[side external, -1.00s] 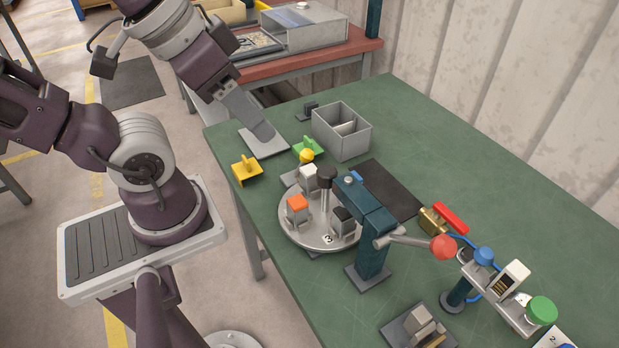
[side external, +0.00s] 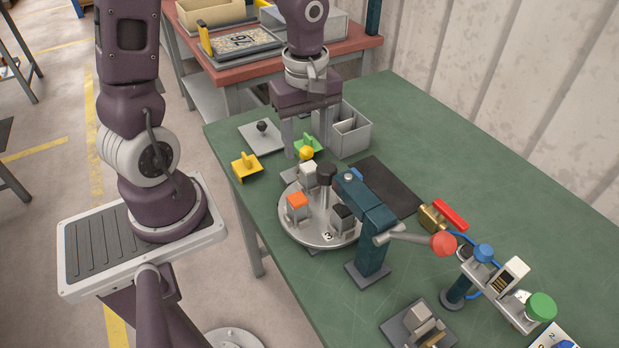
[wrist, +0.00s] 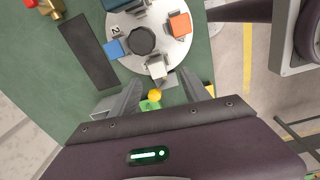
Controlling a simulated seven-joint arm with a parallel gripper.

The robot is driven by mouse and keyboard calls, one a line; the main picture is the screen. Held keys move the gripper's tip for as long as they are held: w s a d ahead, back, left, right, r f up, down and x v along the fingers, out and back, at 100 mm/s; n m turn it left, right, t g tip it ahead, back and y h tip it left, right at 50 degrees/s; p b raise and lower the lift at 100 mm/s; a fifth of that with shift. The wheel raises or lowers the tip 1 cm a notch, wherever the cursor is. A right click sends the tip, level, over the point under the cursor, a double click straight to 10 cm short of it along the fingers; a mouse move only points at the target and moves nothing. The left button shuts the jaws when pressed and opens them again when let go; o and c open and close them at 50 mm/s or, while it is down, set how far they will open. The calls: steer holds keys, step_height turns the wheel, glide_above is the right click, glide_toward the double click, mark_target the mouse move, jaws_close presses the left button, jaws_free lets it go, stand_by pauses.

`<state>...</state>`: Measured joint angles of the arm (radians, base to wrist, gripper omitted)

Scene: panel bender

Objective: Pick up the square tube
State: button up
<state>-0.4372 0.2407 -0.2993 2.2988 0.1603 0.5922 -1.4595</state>
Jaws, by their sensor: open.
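I cannot tell for certain which piece is the square tube. A round grey turntable (side external: 325,240) carries several block-shaped pieces in clamps: a white one (side external: 309,171), an orange one (side external: 298,202), a black one (side external: 342,214) and a blue one (wrist: 114,48). My gripper (side external: 306,153) is open, pointing down over the table just behind the white piece. In the wrist view its fingers (wrist: 165,82) stand apart on either side of the white piece (wrist: 160,79) and a yellow ball (wrist: 154,96). No piece is seen held between them.
A grey divided bin (side external: 357,137) stands right behind my gripper. A green bracket (side external: 314,144) sits below it, and a yellow bracket (side external: 246,167) is at the left edge. A blue post with a red-balled lever (side external: 443,245) stands right of the turntable. A dark mat (side external: 395,187) lies bare.

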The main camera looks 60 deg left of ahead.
mark_target(309, 166)
steer(key=shift+n, duration=0.6)
steer(key=f, duration=0.8)
steer(key=shift+w+a+f, duration=0.2)
steer(key=shift+w+a, duration=0.05)
steer(key=shift+w, duration=0.15)
jaws_close()
